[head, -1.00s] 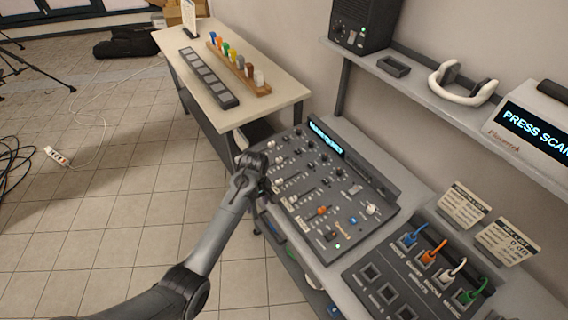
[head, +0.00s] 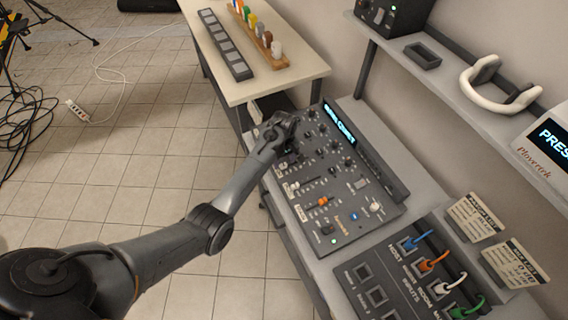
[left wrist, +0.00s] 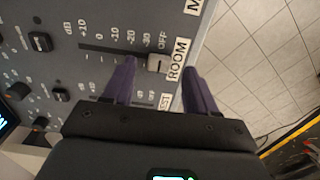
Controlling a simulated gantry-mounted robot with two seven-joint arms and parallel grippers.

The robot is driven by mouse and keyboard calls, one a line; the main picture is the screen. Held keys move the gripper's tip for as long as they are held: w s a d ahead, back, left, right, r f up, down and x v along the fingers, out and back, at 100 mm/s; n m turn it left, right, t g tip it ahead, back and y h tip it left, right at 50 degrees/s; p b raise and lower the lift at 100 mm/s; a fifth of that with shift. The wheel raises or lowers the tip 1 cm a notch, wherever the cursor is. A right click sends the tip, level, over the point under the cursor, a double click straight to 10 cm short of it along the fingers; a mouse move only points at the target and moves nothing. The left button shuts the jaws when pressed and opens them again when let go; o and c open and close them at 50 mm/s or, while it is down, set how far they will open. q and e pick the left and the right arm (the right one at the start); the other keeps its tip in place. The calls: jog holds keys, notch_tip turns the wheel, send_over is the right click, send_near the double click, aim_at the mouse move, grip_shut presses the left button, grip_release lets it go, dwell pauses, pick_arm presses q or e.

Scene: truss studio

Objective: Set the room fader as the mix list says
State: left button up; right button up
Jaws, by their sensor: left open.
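The grey mixer (head: 345,205) lies on the bench. My left gripper (head: 285,135) is over its far left part; the arm hides some controls there. In the left wrist view, the room fader's pale cap (left wrist: 157,63) sits at the OFF end of its slot, beside the ROOM label (left wrist: 178,60). My left gripper (left wrist: 158,82) is open, with one dark finger on each side of the cap, apart from it. The mix list card (head: 515,262) stands by the patch panel; it seems to show 0 dB, the rest is too small to read. My right gripper is not in view.
The patch panel (head: 408,278) with coloured plugs is near the front right. A shelf (head: 455,95) with white headphones (head: 498,92) runs above the bench. A side table (head: 300,72) with coloured pegs is behind. Cables lie on the floor at left.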

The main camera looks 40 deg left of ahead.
aim_at(283, 166)
pick_arm(q)
jog(key=shift+f, duration=1.35)
grip_shut()
